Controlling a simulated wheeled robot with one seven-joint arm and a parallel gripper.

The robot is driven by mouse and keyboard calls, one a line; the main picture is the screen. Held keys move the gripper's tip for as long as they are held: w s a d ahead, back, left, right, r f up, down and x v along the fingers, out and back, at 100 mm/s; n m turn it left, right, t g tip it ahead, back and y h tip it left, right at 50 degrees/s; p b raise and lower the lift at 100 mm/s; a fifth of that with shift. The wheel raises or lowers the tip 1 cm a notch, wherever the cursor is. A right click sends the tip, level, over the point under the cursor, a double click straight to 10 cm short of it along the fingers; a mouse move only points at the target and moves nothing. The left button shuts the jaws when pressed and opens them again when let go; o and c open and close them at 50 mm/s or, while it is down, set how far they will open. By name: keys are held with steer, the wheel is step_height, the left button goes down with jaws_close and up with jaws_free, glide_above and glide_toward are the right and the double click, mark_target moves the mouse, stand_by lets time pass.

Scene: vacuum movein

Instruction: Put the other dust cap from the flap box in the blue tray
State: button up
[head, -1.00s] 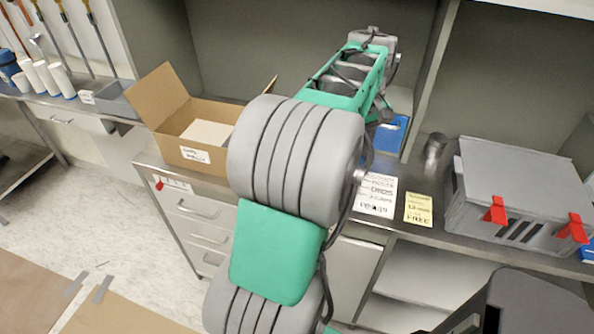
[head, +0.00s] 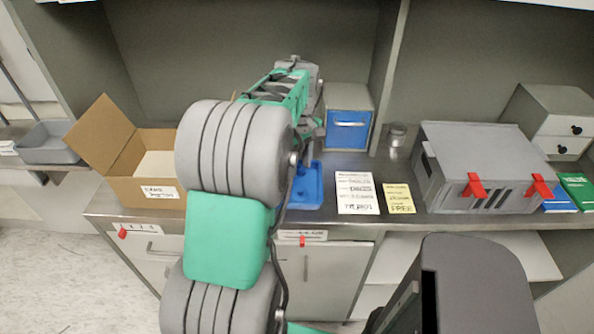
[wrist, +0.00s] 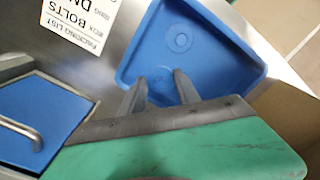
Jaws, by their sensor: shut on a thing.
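The blue tray (wrist: 215,25) lies on the metal counter, and its near part shows in the head view (head: 312,196) right of my arm. In the wrist view my gripper (wrist: 160,88) is over the tray. Its fingers are shut on a small blue thing (wrist: 160,82), seemingly a dust cap, hard to tell from the blue tray floor behind it. A round blue cap (wrist: 180,40) lies on the tray floor beyond the fingertips. The cardboard flap box (head: 124,190) stands open at the left in the head view. Its inside is partly hidden by its wall and my arm.
A small cabinet with a blue drawer front (head: 348,130) stands behind the tray. A printed list (head: 356,192) and a yellow note (head: 399,198) lie to the right. A metal cup (head: 396,136) and a grey case with red latches (head: 480,160) stand farther right.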

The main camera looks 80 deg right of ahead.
mark_target(300, 166)
steer(key=shift+f, duration=1.15)
steer(key=shift+s+f, duration=0.1)
steer(key=o, duration=1.3)
step_height(300, 166, up, 12)
